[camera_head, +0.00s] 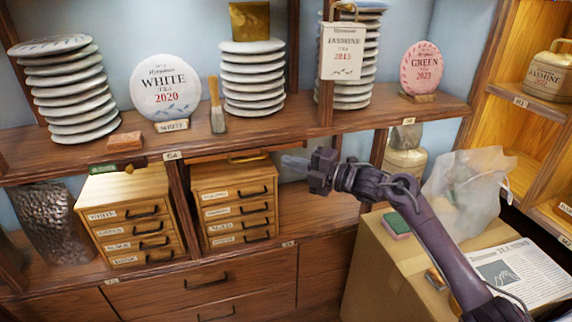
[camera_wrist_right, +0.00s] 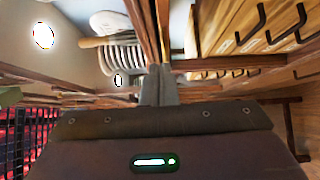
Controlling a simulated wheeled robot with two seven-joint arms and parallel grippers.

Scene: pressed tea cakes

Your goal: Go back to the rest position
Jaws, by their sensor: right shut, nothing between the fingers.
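My right arm comes in from the lower right in the head view. Its gripper (camera_head: 295,163) points left, in front of the shelving and just right of the right small drawer cabinet (camera_head: 235,197). The fingers are shut with nothing seen between them. In the right wrist view the two grey fingers (camera_wrist_right: 158,88) lie together above the dark gripper body. My left gripper is not in view.
An upper shelf (camera_head: 290,130) holds stacked tea cakes (camera_head: 252,80), a white cake (camera_head: 166,87), a pink cake (camera_head: 422,68) and a brush (camera_head: 216,106). A cardboard box (camera_head: 382,265) with a newspaper (camera_head: 520,272), plastic bag (camera_head: 468,190) and sponge (camera_head: 396,225) stands below my right arm.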

